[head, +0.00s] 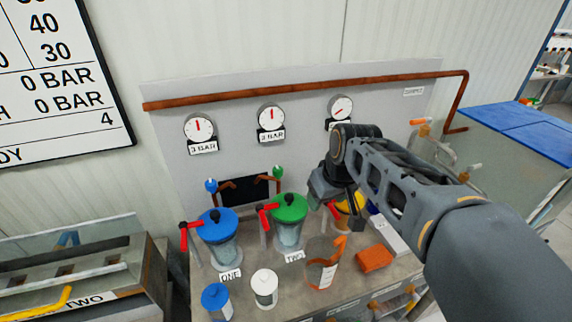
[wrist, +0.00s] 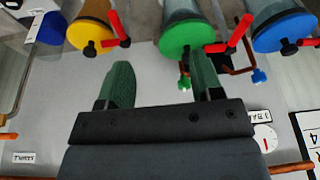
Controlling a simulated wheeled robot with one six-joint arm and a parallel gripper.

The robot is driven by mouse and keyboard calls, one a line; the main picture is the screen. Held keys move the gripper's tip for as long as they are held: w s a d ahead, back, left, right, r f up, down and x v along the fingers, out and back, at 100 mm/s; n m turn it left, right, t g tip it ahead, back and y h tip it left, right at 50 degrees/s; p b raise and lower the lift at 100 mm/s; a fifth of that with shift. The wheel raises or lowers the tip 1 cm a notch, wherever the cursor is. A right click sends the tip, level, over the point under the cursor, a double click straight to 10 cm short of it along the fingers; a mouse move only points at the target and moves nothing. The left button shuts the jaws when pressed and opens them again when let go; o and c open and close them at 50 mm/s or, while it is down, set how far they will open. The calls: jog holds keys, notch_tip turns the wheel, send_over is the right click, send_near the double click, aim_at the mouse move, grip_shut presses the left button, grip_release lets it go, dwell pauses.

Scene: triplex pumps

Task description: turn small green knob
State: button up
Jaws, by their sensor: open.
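The small green knob (head: 277,172) sits on a copper pipe above and behind the green-lidded vessel (head: 289,209) in the head view. It also shows in the wrist view (wrist: 184,83), just left of the right-hand finger and within the width between the two fingers. My gripper (head: 338,203) is to the right of the knob in the head view, over the area in front of the yellow-lidded vessel (head: 350,205). In the wrist view my gripper (wrist: 160,80) is open, its fingers wide apart with nothing held. I cannot tell how far the knob is from the fingers.
A small blue knob (head: 211,185) stands left, above the blue-lidded vessel (head: 217,225). Red levers (head: 265,207) stick out beside the vessels. White and blue jars, an orange block (head: 375,258) and an orange-handled jug (head: 322,262) crowd the bench front. Gauges line the panel.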

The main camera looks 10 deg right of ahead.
aim_at(278, 169)
jog(key=w+a+r+n+y, duration=0.1)
jog(key=w+a+r+n, duration=0.15)
jog(key=w, duration=0.35)
jog(key=w+a+r+n+y, duration=0.1)
jog(key=w+r+n, duration=0.15)
jog(key=w, duration=0.25)
jog(key=w+a+r+n, duration=0.1)
jog(key=w+n, duration=0.2)
jog(key=w, duration=0.3)
jog(key=shift+g, duration=0.4)
jog(key=x, duration=0.4)
jog(key=b+x, duration=0.1)
jog(key=x, duration=0.3)
jog(key=a+x, duration=0.1)
jog(key=x, duration=0.3)
jog(key=shift+s+a+f, duration=0.1)
jog(key=shift+a+f, duration=0.05)
jog(key=shift+f, duration=0.1)
jog(key=shift+y, duration=0.3)
jog(key=shift+c, duration=0.4)
jog(key=c, duration=0.8)
